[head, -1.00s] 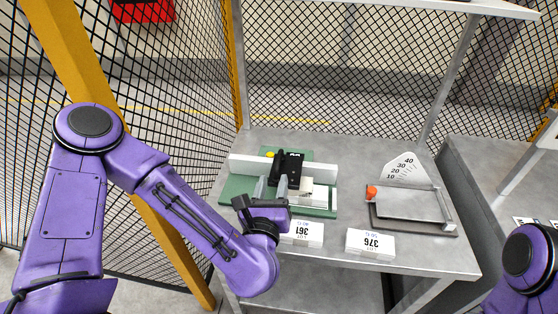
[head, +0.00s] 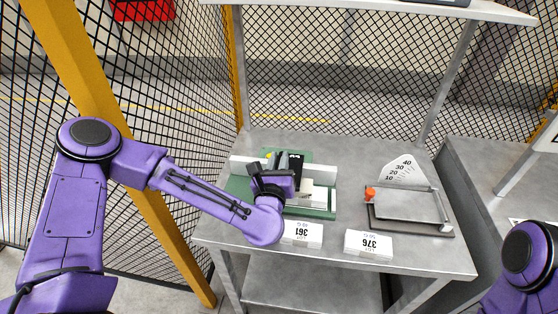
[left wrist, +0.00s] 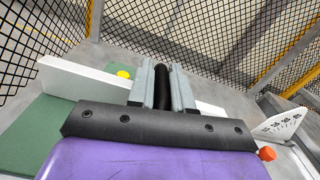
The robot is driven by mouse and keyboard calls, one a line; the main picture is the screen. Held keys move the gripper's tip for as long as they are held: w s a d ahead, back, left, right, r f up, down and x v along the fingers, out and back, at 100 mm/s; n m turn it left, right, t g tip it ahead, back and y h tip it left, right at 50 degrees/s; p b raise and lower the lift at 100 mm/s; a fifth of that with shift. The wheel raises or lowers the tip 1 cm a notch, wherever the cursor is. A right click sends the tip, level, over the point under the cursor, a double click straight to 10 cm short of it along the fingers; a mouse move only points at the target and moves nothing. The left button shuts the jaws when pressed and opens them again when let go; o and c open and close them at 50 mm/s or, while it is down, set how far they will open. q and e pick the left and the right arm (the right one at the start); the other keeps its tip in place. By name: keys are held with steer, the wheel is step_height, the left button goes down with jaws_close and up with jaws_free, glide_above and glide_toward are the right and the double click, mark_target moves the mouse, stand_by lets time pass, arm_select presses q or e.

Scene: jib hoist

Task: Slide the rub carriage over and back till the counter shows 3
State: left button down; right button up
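The rub device has a green base (head: 238,187), a white upright rail (head: 243,167) and a black block (head: 296,160) with small white marks that I cannot read. My left gripper (head: 268,170) is over the device and hides part of it. In the left wrist view, my left gripper's grey fingers (left wrist: 163,88) stand on both sides of a dark upright handle (left wrist: 162,90) and appear shut on it. A yellow knob (left wrist: 124,74) shows left of the fingers, near the white rail. My right gripper is out of view; only part of that arm shows.
Two white labelled boxes, 361 (head: 302,234) and 376 (head: 368,244), lie along the front of the grey table (head: 340,150). A tray device (head: 410,207) with an orange knob (head: 370,193) and a scale stands at right. Mesh fencing is behind.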

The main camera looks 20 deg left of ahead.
mark_target(297, 174)
arm_select(q)
steer(key=d+b, duration=0.1)
steer(key=d, duration=0.1)
steer(key=d+b, duration=0.1)
steer(key=shift+w+d+f+b, duration=0.1)
steer(key=shift+w+d+b, duration=0.25)
steer(key=shift+w, duration=0.05)
steer(key=shift+d, duration=0.15)
steer(key=shift+r, duration=0.2)
steer(key=c, duration=1.1)
jaws_free()
steer(key=shift+d, duration=0.3)
steer(key=shift+a, duration=0.3)
steer(key=shift+s+d+f, duration=0.1)
steer(key=shift+s+d, duration=0.05)
steer(key=shift+s, duration=0.2)
steer(key=b+v, duration=0.3)
steer(key=v, duration=0.6)
steer(key=shift+s, duration=0.4)
